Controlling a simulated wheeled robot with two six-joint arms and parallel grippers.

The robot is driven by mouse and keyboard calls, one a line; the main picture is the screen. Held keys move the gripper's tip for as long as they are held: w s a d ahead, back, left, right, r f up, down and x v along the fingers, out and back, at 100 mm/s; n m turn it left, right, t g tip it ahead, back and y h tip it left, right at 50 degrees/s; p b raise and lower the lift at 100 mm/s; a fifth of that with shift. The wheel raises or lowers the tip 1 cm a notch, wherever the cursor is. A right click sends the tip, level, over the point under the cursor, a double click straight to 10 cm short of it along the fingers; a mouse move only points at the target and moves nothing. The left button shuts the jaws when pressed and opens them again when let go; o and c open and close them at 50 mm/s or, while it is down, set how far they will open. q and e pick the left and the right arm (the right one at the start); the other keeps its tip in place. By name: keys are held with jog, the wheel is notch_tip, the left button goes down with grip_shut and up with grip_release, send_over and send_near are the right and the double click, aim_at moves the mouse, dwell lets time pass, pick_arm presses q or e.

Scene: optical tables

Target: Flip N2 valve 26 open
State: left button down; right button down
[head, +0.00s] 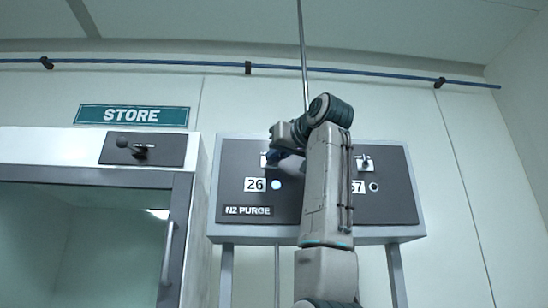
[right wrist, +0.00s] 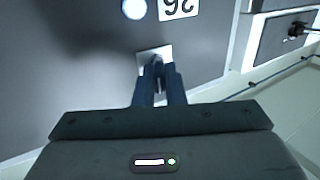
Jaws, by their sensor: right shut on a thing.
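The N2 purge panel (head: 300,211) is a dark board in a pale frame on legs. The label 26 (head: 255,184) is on its left half, beside a glowing pale lamp (head: 276,184). The label (right wrist: 178,8) and lamp (right wrist: 134,8) also show upside down in the right wrist view. My right gripper (head: 274,157) is at the valve above them. In the right wrist view its blue fingers (right wrist: 158,78) are shut on the valve 26 lever, in front of a pale mounting plate (right wrist: 146,55). The fingers hide most of the lever, so I cannot tell its angle. My left gripper is not in view.
A second valve (head: 366,163) is on the panel's right half, with a partly hidden label and a dark round lamp (head: 374,187). Left is a glass-fronted cabinet with a handle (head: 168,250), a lever plate (head: 173,157) and a STORE sign (head: 131,115). A blue pipe (head: 200,64) runs above.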

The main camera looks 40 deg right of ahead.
jog(key=shift+d+n+y, duration=0.15)
jog(key=shift+n+y, duration=0.25)
jog(key=shift+y, duration=0.2)
jog(key=c, duration=1.5)
grip_release()
jog(key=shift+s, duration=0.15)
jog(key=shift+s+r, duration=0.1)
jog(key=shift+s, duration=0.1)
jog(key=s+b, duration=0.5)
jog(key=s, duration=0.5)
jog(key=shift+s, duration=0.4)
